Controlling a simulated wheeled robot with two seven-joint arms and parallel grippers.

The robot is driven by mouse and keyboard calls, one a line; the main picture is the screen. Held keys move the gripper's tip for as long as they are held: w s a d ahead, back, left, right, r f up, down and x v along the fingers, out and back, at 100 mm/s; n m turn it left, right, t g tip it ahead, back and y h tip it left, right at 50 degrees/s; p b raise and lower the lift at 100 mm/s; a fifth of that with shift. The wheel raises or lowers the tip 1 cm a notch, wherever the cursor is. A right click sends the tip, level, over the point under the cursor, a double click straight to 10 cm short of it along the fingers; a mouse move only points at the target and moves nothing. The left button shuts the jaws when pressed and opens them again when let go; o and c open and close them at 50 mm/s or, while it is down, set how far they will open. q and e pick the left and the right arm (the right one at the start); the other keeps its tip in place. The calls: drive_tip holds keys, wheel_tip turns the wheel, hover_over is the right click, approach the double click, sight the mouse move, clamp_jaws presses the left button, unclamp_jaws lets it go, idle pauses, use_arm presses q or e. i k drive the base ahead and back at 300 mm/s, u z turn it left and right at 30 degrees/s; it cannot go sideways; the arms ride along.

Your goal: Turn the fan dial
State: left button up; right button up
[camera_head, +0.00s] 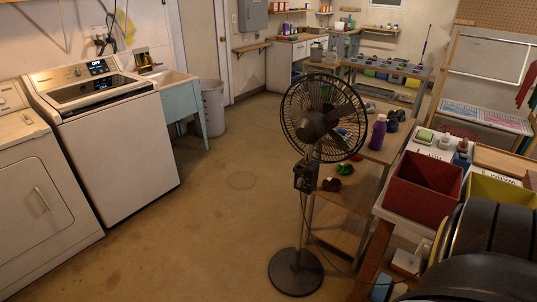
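A black pedestal fan (322,117) stands upright on the floor near the middle of the camera_head view. Its round wire cage is at the top and its round base (296,272) is on the floor. A dark control box (305,178) sits on the pole below the cage. The dial cannot be told apart on this box at this size. Neither my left gripper nor my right gripper shows in the view.
A red bin (424,184) sits on a table at the right. A white washer (112,140) stands at the left. The floor (200,240) left of the fan is clear.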

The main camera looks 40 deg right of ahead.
sight(301, 181)
drive_tip(key=z, duration=0.7)
drive_tip(key=i, duration=1.9)
drive_tip(key=z, duration=1)
